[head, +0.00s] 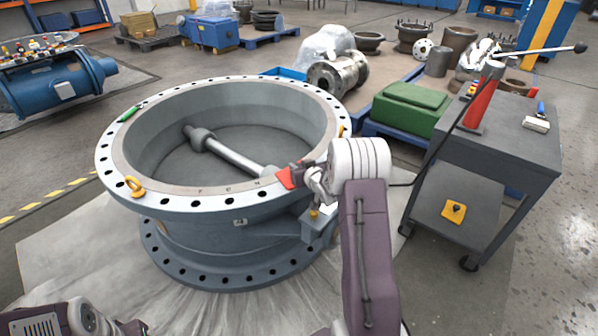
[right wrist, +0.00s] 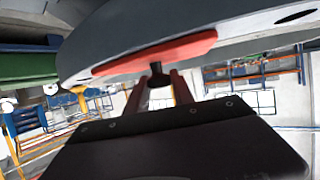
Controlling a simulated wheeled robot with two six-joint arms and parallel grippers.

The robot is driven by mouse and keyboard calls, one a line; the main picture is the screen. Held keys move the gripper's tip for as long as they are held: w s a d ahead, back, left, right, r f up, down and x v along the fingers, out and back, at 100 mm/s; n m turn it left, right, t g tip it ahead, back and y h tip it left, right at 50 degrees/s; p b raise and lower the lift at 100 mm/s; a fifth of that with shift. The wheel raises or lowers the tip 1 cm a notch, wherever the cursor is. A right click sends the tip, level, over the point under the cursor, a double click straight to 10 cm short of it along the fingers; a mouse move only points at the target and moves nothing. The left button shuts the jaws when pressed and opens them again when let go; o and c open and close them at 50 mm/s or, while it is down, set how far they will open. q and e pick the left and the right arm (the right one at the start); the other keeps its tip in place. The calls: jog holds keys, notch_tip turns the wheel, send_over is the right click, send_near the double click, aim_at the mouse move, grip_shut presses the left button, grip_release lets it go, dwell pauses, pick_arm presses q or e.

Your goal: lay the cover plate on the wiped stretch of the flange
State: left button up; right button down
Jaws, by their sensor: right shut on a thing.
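The flange (head: 113,177) is the pale ring with bolt holes on top of the big grey valve body. My right gripper (head: 300,180) is at the ring's front right, shut on the dark knob of a red plate, the cover plate (head: 284,179). In the right wrist view the red plate (right wrist: 155,53) lies along the grey flange edge, its knob between the fingers (right wrist: 158,80). I cannot tell whether it touches the flange. The wiped stretch is not clearly distinguishable. My left gripper (head: 130,327) is at the bottom left, mostly out of frame, away from the flange.
A shaft (head: 228,153) crosses the bore. A grey cart (head: 490,130) with a red lever pump (head: 482,98) stands at right. A green case (head: 410,108) is behind.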

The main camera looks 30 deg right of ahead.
jog(key=shift+f, duration=0.1)
jog(key=c, duration=1.1)
grip_release()
jog(key=shift+r, duration=0.2)
jog(key=shift+s+r, duration=0.25)
jog(key=shift+s, duration=0.1)
jog(key=p+v, duration=0.4)
jog(key=v, duration=0.7)
jog(key=shift+s+f, duration=0.15)
jog(key=shift+s, duration=0.05)
jog(key=shift+a, duration=0.1)
